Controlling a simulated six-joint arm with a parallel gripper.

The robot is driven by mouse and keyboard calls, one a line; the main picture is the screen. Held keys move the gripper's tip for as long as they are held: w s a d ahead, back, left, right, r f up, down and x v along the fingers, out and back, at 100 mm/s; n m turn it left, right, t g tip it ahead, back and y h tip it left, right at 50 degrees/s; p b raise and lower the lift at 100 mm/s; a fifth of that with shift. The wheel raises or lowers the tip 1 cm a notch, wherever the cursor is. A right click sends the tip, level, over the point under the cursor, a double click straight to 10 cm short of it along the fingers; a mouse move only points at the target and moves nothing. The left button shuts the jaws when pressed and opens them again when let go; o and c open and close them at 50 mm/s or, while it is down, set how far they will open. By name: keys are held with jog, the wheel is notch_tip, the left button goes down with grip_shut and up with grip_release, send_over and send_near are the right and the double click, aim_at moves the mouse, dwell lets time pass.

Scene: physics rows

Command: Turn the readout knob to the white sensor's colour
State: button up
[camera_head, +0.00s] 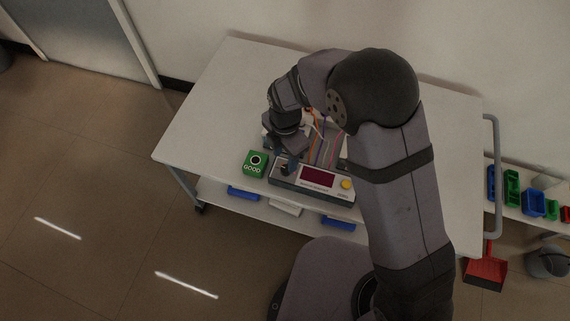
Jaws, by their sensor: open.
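The readout box (297,192) lies near the front edge of the white table. It has a dark red display (317,177) and a yellow button (346,184) at its right end. My gripper (286,165) is open and points down over the box's left end, where the knob seems to be; the gripper hides most of that spot, and I cannot tell whether it touches the knob. Coloured wires (326,148) run behind the box, partly hidden by my arm. I cannot make out the white sensor; my arm covers much of the area behind the box.
A green box marked GOOD (254,165) with a dark round top stands just left of the readout box. The white table (205,130) is bare at the left. A side shelf at right holds blue bins (533,203) and green ones. A red dustpan (486,270) is on the floor.

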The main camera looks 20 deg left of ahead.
aim_at(285, 169)
jog(key=shift+f, duration=2.85)
jog(key=shift+c, duration=0.3)
jog(key=c, duration=1)
